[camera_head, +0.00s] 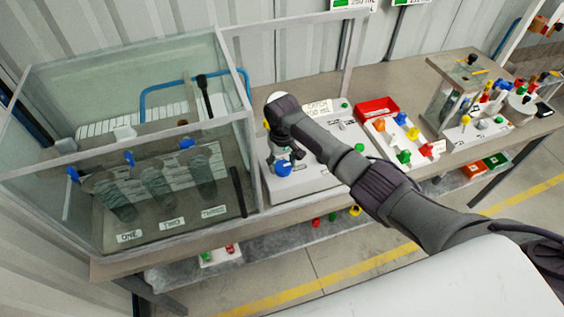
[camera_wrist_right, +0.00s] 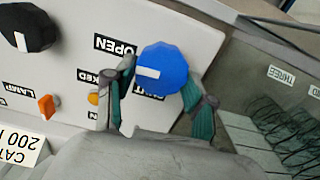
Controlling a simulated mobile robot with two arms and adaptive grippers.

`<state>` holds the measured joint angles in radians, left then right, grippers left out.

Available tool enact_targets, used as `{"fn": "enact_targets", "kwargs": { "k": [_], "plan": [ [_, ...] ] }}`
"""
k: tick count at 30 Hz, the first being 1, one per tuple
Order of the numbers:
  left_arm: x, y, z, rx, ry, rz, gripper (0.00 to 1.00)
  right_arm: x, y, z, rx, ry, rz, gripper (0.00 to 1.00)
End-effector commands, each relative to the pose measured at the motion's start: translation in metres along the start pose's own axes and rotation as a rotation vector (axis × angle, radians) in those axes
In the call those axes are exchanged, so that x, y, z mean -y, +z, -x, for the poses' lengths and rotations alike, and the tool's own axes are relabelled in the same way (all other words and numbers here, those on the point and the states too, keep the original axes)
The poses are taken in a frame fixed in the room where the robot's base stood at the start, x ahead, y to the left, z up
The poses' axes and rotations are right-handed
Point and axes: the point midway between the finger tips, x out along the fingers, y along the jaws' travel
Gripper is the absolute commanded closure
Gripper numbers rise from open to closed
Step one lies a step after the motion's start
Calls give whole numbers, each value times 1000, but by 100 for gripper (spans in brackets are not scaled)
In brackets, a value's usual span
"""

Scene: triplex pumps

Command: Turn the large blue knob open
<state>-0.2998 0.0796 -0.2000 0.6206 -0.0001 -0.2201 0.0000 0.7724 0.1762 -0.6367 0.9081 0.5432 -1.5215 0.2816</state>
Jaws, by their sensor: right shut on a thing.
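The large blue knob (camera_head: 283,168) is on the white sloped panel (camera_head: 310,179), just right of the glass tank. It also shows in the right wrist view (camera_wrist_right: 170,60), with a white pointer mark on its left part. An OPEN label is to its upper left there, and a partly covered label lies just below it. My right gripper (camera_head: 285,155) is at the knob, its fingers shut on the knob's two sides in the right wrist view (camera_wrist_right: 158,82). My left gripper is in neither view.
A glass tank (camera_head: 228,163) with several blue-topped cylinders stands left, its wall close to the knob. The panel also carries a black knob (camera_wrist_right: 27,27) and an orange switch (camera_wrist_right: 48,107). A red bin (camera_head: 377,107) stands farther right.

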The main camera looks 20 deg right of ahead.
Motion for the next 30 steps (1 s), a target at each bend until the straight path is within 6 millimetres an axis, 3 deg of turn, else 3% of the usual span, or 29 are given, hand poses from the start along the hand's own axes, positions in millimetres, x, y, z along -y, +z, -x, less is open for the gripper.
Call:
{"fn": "enact_targets", "kwargs": {
  "k": [20,21,25,30],
  "plan": [
    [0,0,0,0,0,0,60,0,-1,1,-4,0,-65,80],
    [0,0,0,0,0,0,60,0,-1,1,-4,0,-65,42],
    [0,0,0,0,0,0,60,0,-1,1,-3,0,-64,20],
    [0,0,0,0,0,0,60,0,-1,1,-2,0,-62,20]
  ]
}}
